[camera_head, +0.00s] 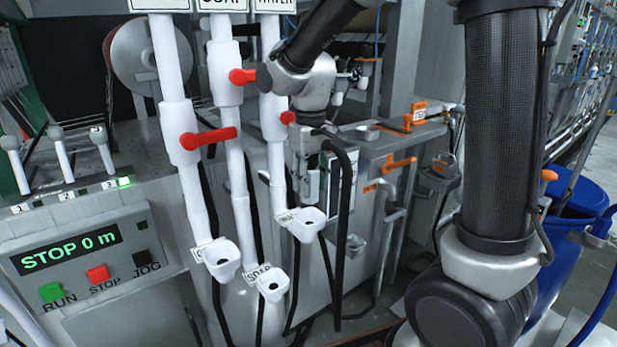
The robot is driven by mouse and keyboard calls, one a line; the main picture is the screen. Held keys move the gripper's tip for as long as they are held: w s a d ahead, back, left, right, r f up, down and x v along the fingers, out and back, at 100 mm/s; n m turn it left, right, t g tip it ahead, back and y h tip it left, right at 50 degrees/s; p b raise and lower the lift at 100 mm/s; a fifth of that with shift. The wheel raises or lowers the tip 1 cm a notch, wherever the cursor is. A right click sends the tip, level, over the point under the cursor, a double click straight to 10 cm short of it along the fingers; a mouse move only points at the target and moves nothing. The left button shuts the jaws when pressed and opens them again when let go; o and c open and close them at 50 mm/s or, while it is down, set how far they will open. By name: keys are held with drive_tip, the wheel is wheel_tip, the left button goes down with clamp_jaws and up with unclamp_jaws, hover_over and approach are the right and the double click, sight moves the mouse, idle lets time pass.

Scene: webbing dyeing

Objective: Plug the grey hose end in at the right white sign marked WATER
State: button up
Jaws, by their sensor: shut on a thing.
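My gripper (313,195) hangs fingers down in the middle of the view, just above and behind the right white cup-shaped outlet (304,224). It is shut on the hose end, which is mostly hidden by the fingers. A black hose (345,215) loops out beside the gripper and runs down toward the floor. The right white sign (285,217), its lettering too small to read surely, sits at the left of the right outlet, at the foot of the right white pipe (277,155). The hose end appears apart from the outlet, but their exact distance cannot be told.
Two more white outlets, the left (222,261) and middle (272,286), stand close by under pipes with red valve handles (208,138). A control panel (88,256) is at lower left.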

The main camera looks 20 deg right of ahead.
drive_tip(key=shift+w+f, duration=0.15)
drive_tip(key=shift+w, duration=0.15)
drive_tip(key=shift+f, duration=3.4)
drive_tip(key=o, duration=1.2)
